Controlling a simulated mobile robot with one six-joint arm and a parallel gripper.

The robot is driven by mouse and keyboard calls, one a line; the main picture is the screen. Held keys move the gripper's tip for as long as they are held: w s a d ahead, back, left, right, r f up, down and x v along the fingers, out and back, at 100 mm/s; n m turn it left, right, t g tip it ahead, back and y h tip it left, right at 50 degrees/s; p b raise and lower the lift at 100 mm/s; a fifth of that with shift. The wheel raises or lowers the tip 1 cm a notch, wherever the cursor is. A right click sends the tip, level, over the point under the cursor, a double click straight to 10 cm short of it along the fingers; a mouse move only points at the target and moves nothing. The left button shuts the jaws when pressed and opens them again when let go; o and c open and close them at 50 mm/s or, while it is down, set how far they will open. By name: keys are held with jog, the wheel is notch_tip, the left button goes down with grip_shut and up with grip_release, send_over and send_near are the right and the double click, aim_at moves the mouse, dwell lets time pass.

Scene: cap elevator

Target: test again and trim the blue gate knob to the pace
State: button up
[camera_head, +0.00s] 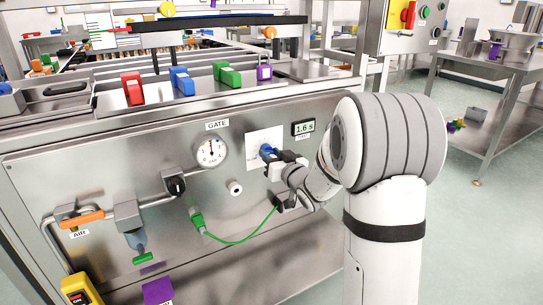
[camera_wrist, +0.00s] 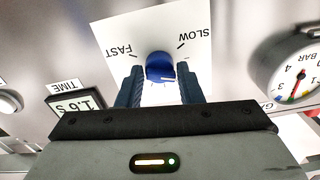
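The blue gate knob (camera_head: 267,151) sits on a white plate (camera_head: 257,137) on the steel front panel. In the wrist view the knob (camera_wrist: 160,67) lies between my two fingertips, and the plate behind it reads FAST and SLOW. My gripper (camera_head: 272,157) is at the knob; in the wrist view the fingers (camera_wrist: 160,80) flank it closely and look closed on it. Part of the knob is hidden by the gripper in the head view. The time display (camera_head: 303,128) reads 1.6 s, and it also shows in the wrist view (camera_wrist: 78,104).
A pressure gauge (camera_head: 210,152) is left of the plate under the GATE label. A black knob (camera_head: 175,185), orange air handle (camera_head: 80,219) and green cable (camera_head: 240,241) are on the panel. Red (camera_head: 132,88), blue (camera_head: 181,80) and green (camera_head: 227,75) blocks stand above.

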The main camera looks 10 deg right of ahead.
jog(key=c, duration=0.5)
jog(key=n+b, duration=0.2)
jog(key=shift+b, duration=0.3)
jog(key=o, duration=1)
jog(key=p+v, duration=0.1)
jog(key=v, duration=0.6)
jog(key=shift+s+d+p, duration=0.1)
jog(key=shift+s+p, duration=0.25)
jog(key=shift+p, duration=0.05)
